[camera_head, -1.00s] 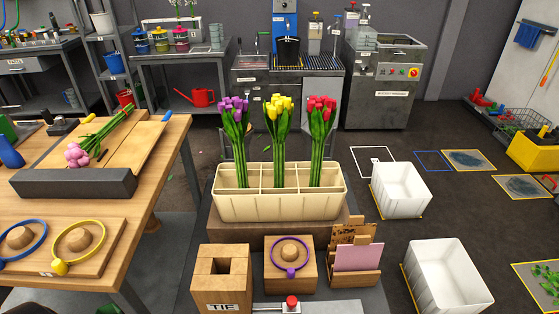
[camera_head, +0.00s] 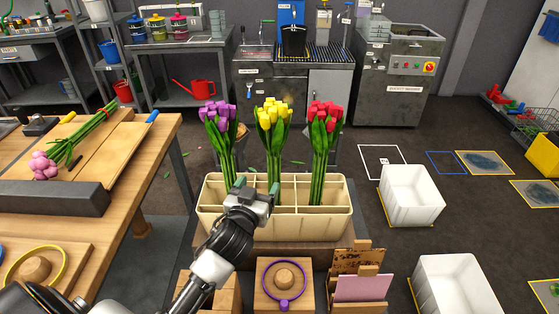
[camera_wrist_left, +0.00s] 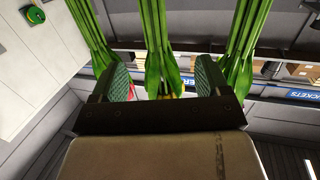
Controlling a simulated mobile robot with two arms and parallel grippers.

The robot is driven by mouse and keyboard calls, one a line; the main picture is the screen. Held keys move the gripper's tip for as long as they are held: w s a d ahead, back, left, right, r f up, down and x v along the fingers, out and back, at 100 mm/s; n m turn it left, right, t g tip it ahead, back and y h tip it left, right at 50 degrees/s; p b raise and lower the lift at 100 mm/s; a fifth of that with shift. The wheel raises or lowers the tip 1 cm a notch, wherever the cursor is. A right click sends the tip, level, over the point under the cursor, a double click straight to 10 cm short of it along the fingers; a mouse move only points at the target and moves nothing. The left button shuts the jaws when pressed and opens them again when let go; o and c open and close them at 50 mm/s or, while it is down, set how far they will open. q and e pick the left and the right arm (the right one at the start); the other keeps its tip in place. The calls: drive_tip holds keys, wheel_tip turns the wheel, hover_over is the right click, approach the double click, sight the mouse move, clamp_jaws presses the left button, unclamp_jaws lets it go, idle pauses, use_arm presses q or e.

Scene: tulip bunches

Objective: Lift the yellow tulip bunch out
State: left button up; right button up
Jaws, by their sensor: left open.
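The yellow tulip bunch (camera_head: 274,125) stands upright in the middle of the cream divided planter box (camera_head: 300,228). The purple bunch (camera_head: 219,127) stands to its left and the red bunch (camera_head: 325,125) to its right. My left gripper (camera_head: 256,192) is at the front of the box, just left of the yellow bunch's stems. In the left wrist view the gripper (camera_wrist_left: 157,84) is open, with green stems (camera_wrist_left: 155,45) showing between its two pads. Other stems pass outside each pad. I cannot tell whether a pad touches any stem. My right gripper does not show.
A wooden table (camera_head: 150,175) with a pink tulip bunch (camera_head: 75,145) is at the left. A purple ring (camera_head: 285,290) on a wooden block and a card holder (camera_head: 358,290) stand in front of the box. White bins (camera_head: 410,195) sit on the floor at the right.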

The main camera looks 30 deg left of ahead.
sight(271, 162)
use_arm(q)
drive_tip(key=shift+t, duration=0.3)
drive_tip(key=w, duration=0.3)
drive_tip(key=w+r, duration=0.1)
drive_tip(key=w, duration=0.1)
drive_tip(key=shift+w+a+r, duration=0.1)
drive_tip(key=shift+w+a, duration=0.1)
drive_tip(key=shift+a, duration=0.2)
drive_tip(key=shift+w+a, duration=0.1)
drive_tip(key=shift+w, duration=0.55)
drive_tip(key=w, duration=0.4)
drive_tip(key=shift+w+a+p, duration=0.15)
drive_tip(key=shift+a+p, duration=0.05)
drive_tip(key=shift+p, duration=0.1)
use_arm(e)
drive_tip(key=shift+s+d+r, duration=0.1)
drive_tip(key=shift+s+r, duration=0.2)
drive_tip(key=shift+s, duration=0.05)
use_arm(q)
drive_tip(key=c, duration=1.2)
